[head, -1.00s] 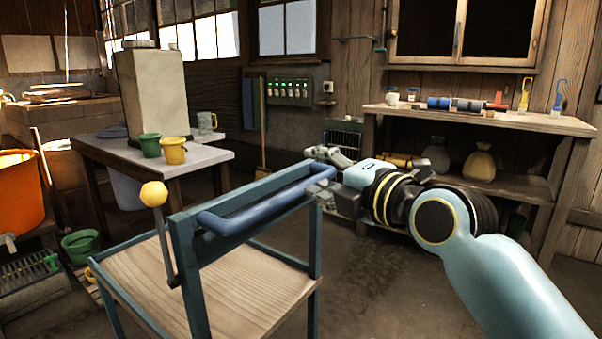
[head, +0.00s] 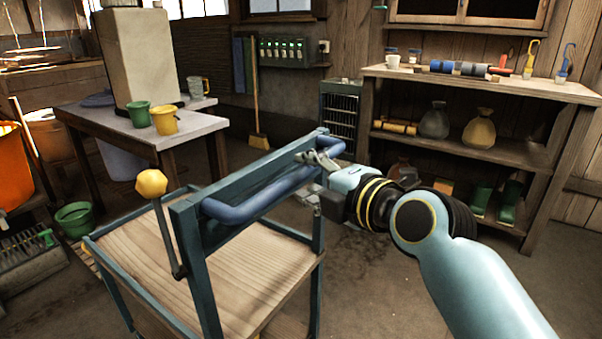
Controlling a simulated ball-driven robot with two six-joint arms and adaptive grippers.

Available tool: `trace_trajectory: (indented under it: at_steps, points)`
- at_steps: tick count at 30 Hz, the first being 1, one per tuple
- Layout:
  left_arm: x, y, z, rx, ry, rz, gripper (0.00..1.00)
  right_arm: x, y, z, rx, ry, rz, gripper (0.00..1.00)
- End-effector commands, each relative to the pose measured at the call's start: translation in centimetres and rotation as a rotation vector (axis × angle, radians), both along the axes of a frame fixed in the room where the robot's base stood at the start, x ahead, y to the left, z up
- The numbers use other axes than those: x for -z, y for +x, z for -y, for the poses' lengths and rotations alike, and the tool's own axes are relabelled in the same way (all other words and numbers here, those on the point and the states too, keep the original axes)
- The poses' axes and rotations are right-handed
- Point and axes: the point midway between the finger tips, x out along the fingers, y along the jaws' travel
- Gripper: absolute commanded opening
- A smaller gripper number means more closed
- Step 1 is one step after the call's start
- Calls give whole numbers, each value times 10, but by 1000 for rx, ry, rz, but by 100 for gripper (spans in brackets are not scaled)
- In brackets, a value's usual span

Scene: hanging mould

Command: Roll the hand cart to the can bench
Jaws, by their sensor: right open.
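The hand cart (head: 215,275) stands in front of me, with a teal frame, a wooden deck and a blue push handle (head: 262,197). A lever with a yellow knob (head: 151,183) sticks up at its left side. My right gripper (head: 314,178) is open at the right end of the handle, its fingers on either side of the bar; I cannot tell whether they touch it. My left gripper is not in view.
A wooden shelf bench (head: 480,80) with jars, tools and sacks stands at the back right. A broom (head: 257,110) leans on the back wall. An orange bucket (head: 12,165) and a green bucket (head: 75,218) are at the left. Floor between cart and shelf is clear.

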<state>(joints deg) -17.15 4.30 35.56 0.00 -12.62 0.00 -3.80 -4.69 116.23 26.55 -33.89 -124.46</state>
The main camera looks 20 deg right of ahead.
Motion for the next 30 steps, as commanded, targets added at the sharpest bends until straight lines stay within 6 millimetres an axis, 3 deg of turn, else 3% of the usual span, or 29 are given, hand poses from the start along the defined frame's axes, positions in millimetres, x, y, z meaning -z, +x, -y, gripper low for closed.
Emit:
trace_trajectory:
  at_steps: [6, 16, 26, 30]
  points:
    - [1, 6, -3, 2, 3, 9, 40, 5, 24, -6, 0, 0, 0, 46]
    - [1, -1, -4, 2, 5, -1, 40, 5, 27, -7, 0, 0, 0, 46]
    - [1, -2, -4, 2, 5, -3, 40, 5, 27, -7, 1, 0, 0, 3]
    - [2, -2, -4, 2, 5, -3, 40, 5, 27, -7, 0, -1, 0, 0]
